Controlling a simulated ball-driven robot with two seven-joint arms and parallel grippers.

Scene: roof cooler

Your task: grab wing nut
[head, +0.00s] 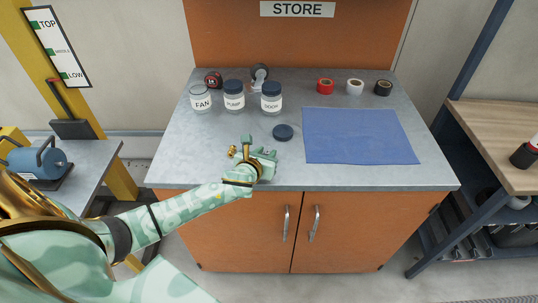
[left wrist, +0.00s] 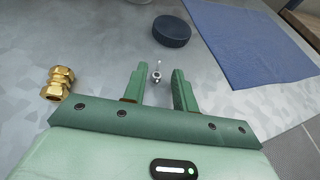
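My left gripper (head: 260,150) is low over the front part of the grey bench top. In the left wrist view its two green fingers (left wrist: 158,88) are apart. A small silver metal piece (left wrist: 156,75), seemingly the wing nut, lies on the bench between the fingertips; the fingers do not visibly touch it. It is too small or hidden to make out in the head view. A brass fitting (left wrist: 58,84) lies left of the fingers and shows in the head view (head: 232,152). My right gripper is not in view.
A dark blue lid (head: 283,132) lies just beyond the gripper. Behind it stand the FAN jar (head: 200,99), seemingly lidless, and two lidded jars (head: 234,95), (head: 271,98). A blue mat (head: 360,136) lies to the right, bare. Tape rolls (head: 355,87) stand at the back.

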